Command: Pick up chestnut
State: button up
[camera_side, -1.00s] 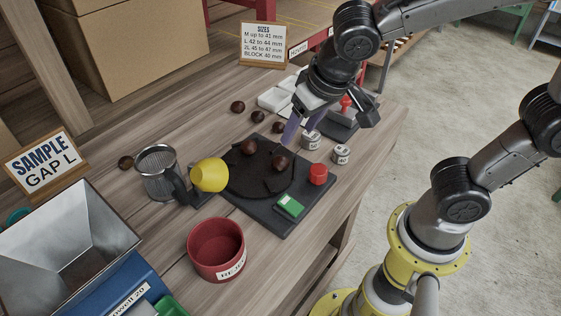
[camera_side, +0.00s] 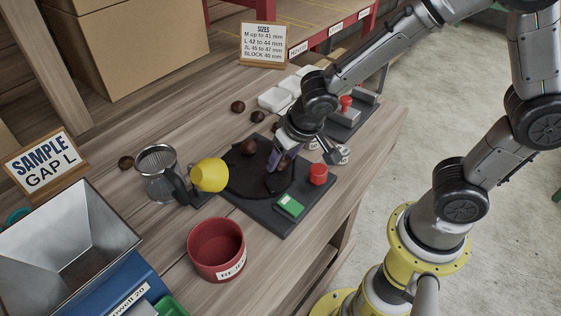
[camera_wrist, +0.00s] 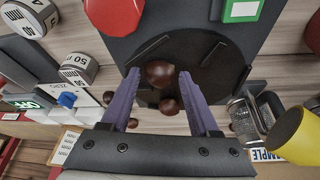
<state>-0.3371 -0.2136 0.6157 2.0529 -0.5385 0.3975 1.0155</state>
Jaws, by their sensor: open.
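My gripper (camera_side: 277,168) is low over the dark round disc (camera_side: 262,185), at its right side. Its purple fingers are open. One brown chestnut (camera_side: 285,164) shows partly behind a finger in the side view. In the wrist view a chestnut (camera_wrist: 160,73) lies between the two fingertips (camera_wrist: 159,75), with the fingers apart on either side. Contact cannot be made out. Another chestnut (camera_side: 249,147) lies on the disc to the left of my gripper. A further chestnut (camera_wrist: 168,107) shows just below the first in the wrist view.
A red button (camera_side: 318,174) and a green block (camera_side: 290,206) are on the dark plate near the disc. A yellow cup (camera_side: 209,174), a metal mesh jug (camera_side: 160,170) and a red bowl (camera_side: 216,248) stand left. Loose chestnuts (camera_side: 238,107) and white blocks (camera_side: 274,99) lie behind.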

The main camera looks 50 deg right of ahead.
jog(key=shift+f, duration=0.15)
grip_shut()
dwell(0.4)
